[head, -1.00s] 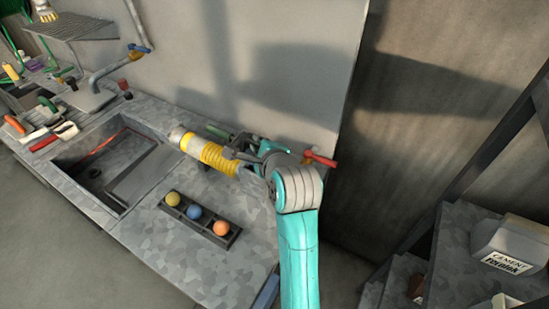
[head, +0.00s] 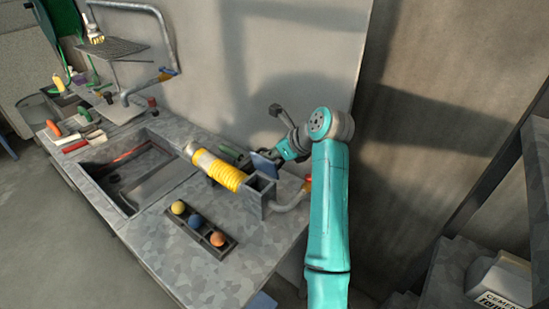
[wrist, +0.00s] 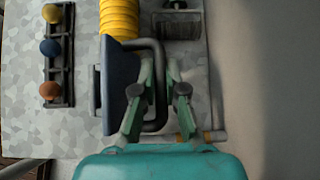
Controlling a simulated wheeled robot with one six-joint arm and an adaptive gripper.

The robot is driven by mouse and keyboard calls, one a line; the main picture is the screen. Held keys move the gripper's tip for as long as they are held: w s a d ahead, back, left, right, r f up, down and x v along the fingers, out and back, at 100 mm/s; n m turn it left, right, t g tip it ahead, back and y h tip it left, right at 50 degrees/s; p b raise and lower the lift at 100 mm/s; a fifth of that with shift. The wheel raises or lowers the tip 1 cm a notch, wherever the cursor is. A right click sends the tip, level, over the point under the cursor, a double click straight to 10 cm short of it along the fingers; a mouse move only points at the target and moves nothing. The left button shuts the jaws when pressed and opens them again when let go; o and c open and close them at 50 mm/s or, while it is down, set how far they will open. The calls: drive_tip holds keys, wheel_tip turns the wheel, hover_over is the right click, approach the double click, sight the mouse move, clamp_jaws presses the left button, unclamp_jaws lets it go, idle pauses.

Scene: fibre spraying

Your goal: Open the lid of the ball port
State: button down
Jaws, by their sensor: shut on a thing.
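The ball port (head: 255,196) is a grey square box at the right end of the yellow ribbed hose on the counter. Its top opening shows. The blue lid (head: 264,162) stands tilted up at the back of the box; it also shows in the wrist view (wrist: 121,88). A dark loop handle (wrist: 155,46) sticks out from the lid. My gripper (wrist: 159,78) has its green fingers closed around the handle. In the head view my gripper (head: 283,153) is behind and right of the port, with the contact partly hidden.
A dark tray (head: 222,241) holds yellow, blue and orange balls in front of the port. A sink (head: 105,185) lies to the left, with tools beyond it. The wall stands close behind the counter. A grey pipe (head: 292,203) runs right of the port.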

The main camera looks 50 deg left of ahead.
drive_tip(key=shift+w+a+f+m+g, duration=0.1)
drive_tip(key=shift+w+f+m+g, duration=0.2)
drive_tip(key=shift+w+m+g, duration=0.3)
drive_tip(key=shift+s+f, duration=0.1)
drive_tip(key=c, duration=1.5)
unclamp_jaws()
drive_tip(key=v, duration=1.2)
drive_tip(key=shift+w+a, duration=0.15)
drive_tip(key=shift+w, duration=0.1)
